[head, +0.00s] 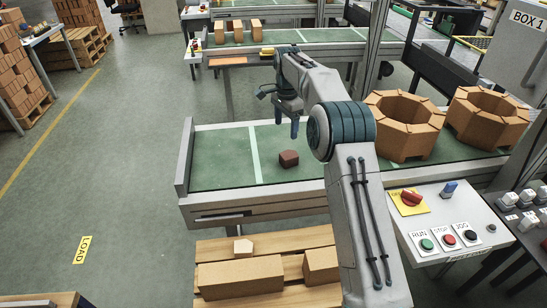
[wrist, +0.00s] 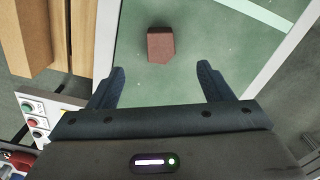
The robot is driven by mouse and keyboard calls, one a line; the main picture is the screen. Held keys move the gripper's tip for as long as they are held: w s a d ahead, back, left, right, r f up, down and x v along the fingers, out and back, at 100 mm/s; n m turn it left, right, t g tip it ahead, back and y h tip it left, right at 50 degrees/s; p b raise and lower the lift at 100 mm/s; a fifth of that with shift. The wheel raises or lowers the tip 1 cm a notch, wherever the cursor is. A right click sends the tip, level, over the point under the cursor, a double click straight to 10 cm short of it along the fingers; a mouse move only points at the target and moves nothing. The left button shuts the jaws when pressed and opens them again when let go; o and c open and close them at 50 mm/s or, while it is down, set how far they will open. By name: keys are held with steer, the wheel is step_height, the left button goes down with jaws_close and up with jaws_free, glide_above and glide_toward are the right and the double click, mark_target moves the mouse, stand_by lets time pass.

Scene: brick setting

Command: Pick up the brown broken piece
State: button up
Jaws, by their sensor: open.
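The brown broken piece (head: 288,158) is a small dark reddish-brown block lying on the green belt of the near conveyor, to the right of a white line. In the wrist view the brown broken piece (wrist: 161,45) lies ahead of the fingertips, near the middle between them. My gripper (head: 285,125) is above the belt, over the piece and apart from it. In the wrist view both fingers of my gripper (wrist: 161,70) stand wide apart with nothing between them.
Two orange-brown octagonal brick rings (head: 403,126) stand on the belt at the right. A control panel (head: 450,220) with buttons is at the front right. A pallet (head: 275,241) with tan bricks lies in front of the conveyor. The belt around the piece is clear.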

mark_target(289, 154)
steer(key=f, duration=0.9)
steer(key=shift+w+d+p, duration=0.15)
steer(key=shift+w+p, duration=0.05)
steer(key=shift+p, duration=0.15)
steer(key=f+p, duration=0.1)
steer(key=f, duration=0.1)
steer(key=d+f+p, duration=0.1)
steer(key=f, duration=0.1)
steer(key=shift+w+d+f, duration=0.1)
steer(key=shift+w+f, duration=0.1)
steer(key=shift+f, duration=0.45)
steer(key=c, duration=1.1)
